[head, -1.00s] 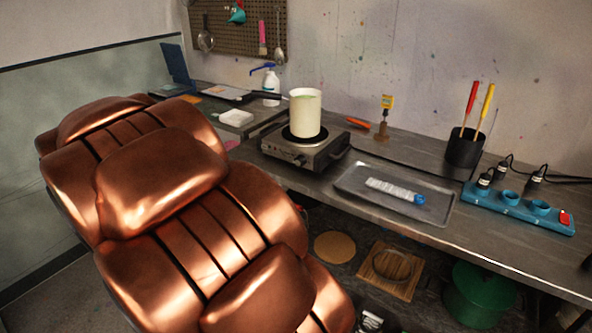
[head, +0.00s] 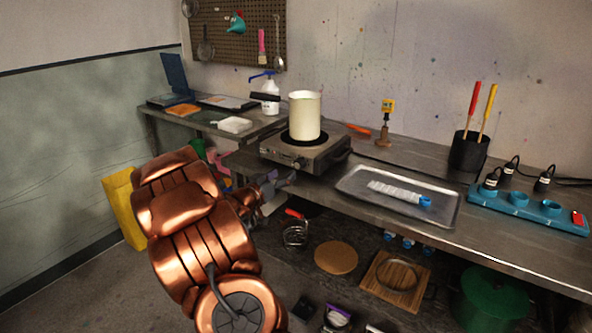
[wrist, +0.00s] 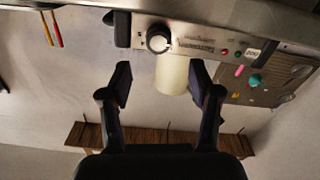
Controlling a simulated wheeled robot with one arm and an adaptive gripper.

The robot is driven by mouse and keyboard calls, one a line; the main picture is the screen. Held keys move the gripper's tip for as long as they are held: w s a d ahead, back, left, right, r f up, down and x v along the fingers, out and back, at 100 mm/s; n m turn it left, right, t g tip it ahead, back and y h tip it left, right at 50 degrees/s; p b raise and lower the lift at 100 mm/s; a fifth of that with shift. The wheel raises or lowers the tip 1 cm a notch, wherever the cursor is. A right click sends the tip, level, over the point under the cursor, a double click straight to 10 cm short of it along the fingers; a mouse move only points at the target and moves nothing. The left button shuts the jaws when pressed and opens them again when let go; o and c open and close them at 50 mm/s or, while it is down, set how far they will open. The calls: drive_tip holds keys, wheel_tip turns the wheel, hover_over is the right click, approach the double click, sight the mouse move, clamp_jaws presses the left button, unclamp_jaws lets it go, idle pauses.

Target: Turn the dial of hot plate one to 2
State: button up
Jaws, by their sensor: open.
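A grey hot plate (head: 322,154) stands on the bench with a cream pot (head: 305,118) on it. It is the only hot plate in view. Its front panel carries a round dial (head: 299,163). In the wrist view, which is upside down, the dial (wrist: 158,38) shows a dark ring and a pale face near the top centre; its setting is unreadable. My gripper (wrist: 160,68) is open and empty, its fingers apart on either side of the dial's line, not touching it. In the head view my gripper (head: 283,181) is just below and left of the panel.
A metal tray (head: 350,190) lies right of the hot plate. A white bottle (head: 270,94) with a blue pump stands behind it at left. A black tool cup (head: 468,152) and a blue holder (head: 487,203) are farther right. A shelf below holds a green pot (head: 490,296).

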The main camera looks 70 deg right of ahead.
sight(297, 165)
drive_tip(key=shift+p+x, duration=0.4)
drive_tip(key=shift+x, duration=3.5)
drive_tip(key=shift+s, duration=0.1)
drive_tip(key=shift+c, duration=0.2)
drive_tip(key=c, duration=1.1)
